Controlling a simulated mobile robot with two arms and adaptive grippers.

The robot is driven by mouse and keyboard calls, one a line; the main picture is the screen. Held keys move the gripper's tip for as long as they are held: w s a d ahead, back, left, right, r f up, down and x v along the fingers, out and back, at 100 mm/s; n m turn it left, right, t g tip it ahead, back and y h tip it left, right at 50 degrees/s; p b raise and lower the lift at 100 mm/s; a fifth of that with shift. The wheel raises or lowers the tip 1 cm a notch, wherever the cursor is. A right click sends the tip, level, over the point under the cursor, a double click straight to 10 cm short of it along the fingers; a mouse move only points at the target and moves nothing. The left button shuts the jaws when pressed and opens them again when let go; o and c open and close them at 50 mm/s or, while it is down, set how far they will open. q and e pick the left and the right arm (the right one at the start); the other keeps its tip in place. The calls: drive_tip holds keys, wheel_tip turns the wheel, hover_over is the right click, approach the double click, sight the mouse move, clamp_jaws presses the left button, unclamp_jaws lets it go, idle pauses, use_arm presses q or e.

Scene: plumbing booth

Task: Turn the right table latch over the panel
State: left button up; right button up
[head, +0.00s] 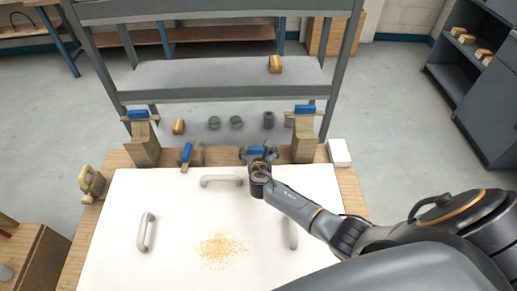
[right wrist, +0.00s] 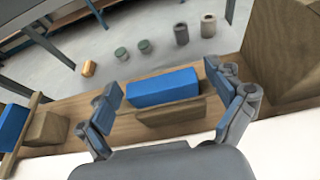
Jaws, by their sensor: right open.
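The right table latch is a blue bar (right wrist: 162,87) on a wooden block (right wrist: 170,113) at the panel's far edge. In the right wrist view its bar lies along the edge, apart from the white panel (head: 180,235). My right gripper (head: 258,156) is over this latch in the head view and mostly hides it. In the right wrist view my right gripper (right wrist: 166,92) is open, with one finger at each end of the blue bar; contact cannot be told. The left table latch (head: 186,153) has its blue bar pointing toward the panel. My left gripper is not in view.
Tall wooden posts with blue tops stand left (head: 143,148) and right (head: 304,140) behind the panel. Grey handles (head: 146,232) are on the panel, with a patch of shavings (head: 223,250). A grey shelf rack (head: 215,95) stands beyond the table.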

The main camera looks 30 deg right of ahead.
drive_tip(key=shift+c, duration=0.5)
drive_tip(key=c, duration=1.6)
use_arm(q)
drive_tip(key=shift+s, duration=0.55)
